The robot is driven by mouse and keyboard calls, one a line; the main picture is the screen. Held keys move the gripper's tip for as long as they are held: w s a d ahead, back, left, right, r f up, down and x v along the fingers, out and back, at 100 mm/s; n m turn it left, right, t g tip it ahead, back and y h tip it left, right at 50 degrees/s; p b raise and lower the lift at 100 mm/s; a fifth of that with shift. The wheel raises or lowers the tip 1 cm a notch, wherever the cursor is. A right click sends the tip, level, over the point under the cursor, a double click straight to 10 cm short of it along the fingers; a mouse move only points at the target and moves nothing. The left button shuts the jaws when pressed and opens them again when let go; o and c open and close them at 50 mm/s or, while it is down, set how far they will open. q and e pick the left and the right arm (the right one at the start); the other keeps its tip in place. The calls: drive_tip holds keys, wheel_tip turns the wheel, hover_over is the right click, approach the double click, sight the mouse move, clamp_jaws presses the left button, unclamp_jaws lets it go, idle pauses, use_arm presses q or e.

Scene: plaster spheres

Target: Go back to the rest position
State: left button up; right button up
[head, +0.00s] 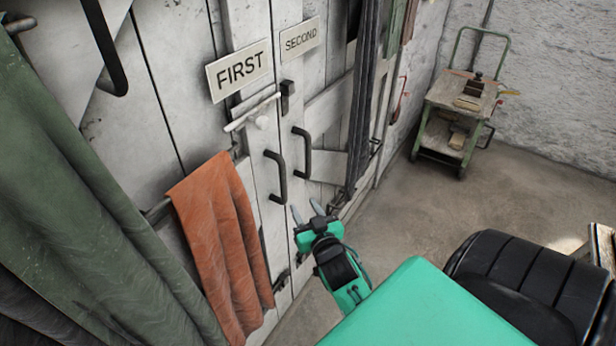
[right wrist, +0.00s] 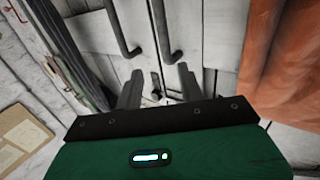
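My right gripper (head: 306,213) is in front of white wooden double doors, below two black handles, and its two fingers are apart with nothing between them. In the right wrist view its fingers (right wrist: 158,84) also stand apart, pointing at the doors. One black handle (head: 277,177) is on the door under the FIRST sign (head: 239,70). The other black handle (head: 302,153) is on the door under the SECOND sign (head: 300,39). The doors look shut. My left gripper is not in view.
An orange cloth (head: 222,245) hangs on a rail left of the handles. A green curtain (head: 70,200) hangs at the far left. A green cart (head: 457,120) with tools stands at the back right. The concrete floor (head: 420,215) between is clear.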

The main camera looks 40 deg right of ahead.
drive_tip(key=s+a+f+n+g+y, duration=0.1)
drive_tip(key=s+a+f+g+y, duration=0.2)
drive_tip(key=f, duration=1)
drive_tip(key=s+a+f+n+g+b, duration=0.1)
drive_tip(key=s+a+f+g, duration=0.2)
drive_tip(key=f, duration=1)
drive_tip(key=s+a+f+n+g+y, duration=0.1)
drive_tip(key=s+a+f+g+y, duration=0.3)
drive_tip(key=f, duration=0.9)
drive_tip(key=s+a+f+n+g+h, duration=0.1)
drive_tip(key=s+a+f+n+g, duration=0.15)
drive_tip(key=s+f, duration=1)
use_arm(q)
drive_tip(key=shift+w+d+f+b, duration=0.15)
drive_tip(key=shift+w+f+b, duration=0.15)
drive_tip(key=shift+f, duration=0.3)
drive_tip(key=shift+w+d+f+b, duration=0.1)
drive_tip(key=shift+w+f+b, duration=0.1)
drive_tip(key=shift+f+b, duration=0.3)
use_arm(e)
drive_tip(key=s+f+g, duration=0.2)
drive_tip(key=s+f, duration=0.2)
drive_tip(key=s, duration=0.5)
drive_tip(key=s+f+g, duration=0.1)
drive_tip(key=s+f, duration=0.4)
drive_tip(key=s, duration=0.5)
drive_tip(key=shift+d+f+g, duration=0.3)
drive_tip(key=shift+d+g, duration=0.05)
drive_tip(key=shift+d, duration=0.1)
